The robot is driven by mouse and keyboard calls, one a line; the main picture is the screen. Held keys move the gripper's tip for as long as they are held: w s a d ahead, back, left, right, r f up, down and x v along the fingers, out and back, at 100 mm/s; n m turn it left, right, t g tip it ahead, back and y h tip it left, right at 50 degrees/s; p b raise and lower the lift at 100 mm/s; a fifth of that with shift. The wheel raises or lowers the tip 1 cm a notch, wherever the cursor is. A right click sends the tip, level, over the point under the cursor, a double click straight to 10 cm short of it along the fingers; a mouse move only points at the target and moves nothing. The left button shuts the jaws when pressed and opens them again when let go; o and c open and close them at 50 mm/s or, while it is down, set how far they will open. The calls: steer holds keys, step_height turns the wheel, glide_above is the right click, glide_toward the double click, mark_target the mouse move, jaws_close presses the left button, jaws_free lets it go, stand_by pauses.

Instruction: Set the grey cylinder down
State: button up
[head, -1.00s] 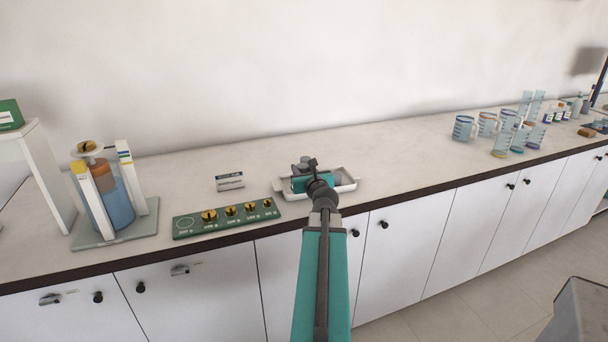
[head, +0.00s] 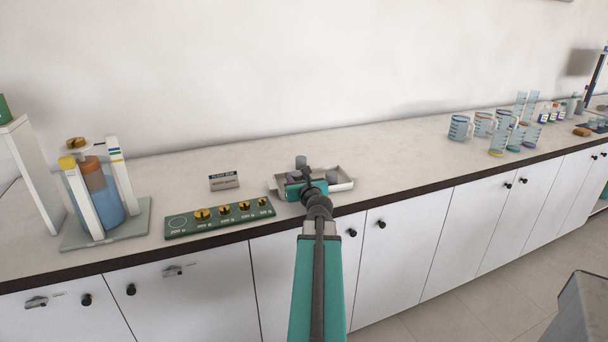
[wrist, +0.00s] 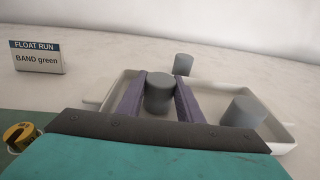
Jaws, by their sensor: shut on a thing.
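My gripper (wrist: 160,98) is shut on a grey cylinder (wrist: 159,92), with one dark finger on each side of it. The held cylinder is upright over the white tray (wrist: 92,101); its lower end is hidden, so I cannot tell whether it touches the tray floor. A second grey cylinder (wrist: 243,112) stands in the right part of the tray. A third grey cylinder (wrist: 183,64) stands at the tray's back edge; I cannot tell whether it is inside or behind it. In the head view the tray (head: 345,184) is partly covered by my gripper (head: 303,176).
A "BAND green" sign (head: 224,180) stands left of the tray. A green board with brass weights (head: 220,217) lies front left. Measuring jugs and cylinders (head: 497,137) stand far right. The counter between tray and jugs is clear.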

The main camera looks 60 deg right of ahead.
mark_target(298, 179)
steer(key=o, duration=1.2)
steer(key=shift+f, duration=0.15)
steer(key=shift+r, duration=0.2)
steer(key=shift+v, duration=2.15)
steer(key=shift+s+a, duration=0.2)
steer(key=shift+s, duration=0.2)
steer(key=shift+d+b, duration=0.3)
steer(key=shift+b, duration=0.45)
steer(key=shift+s+b, duration=0.1)
steer(key=shift+b, duration=0.2)
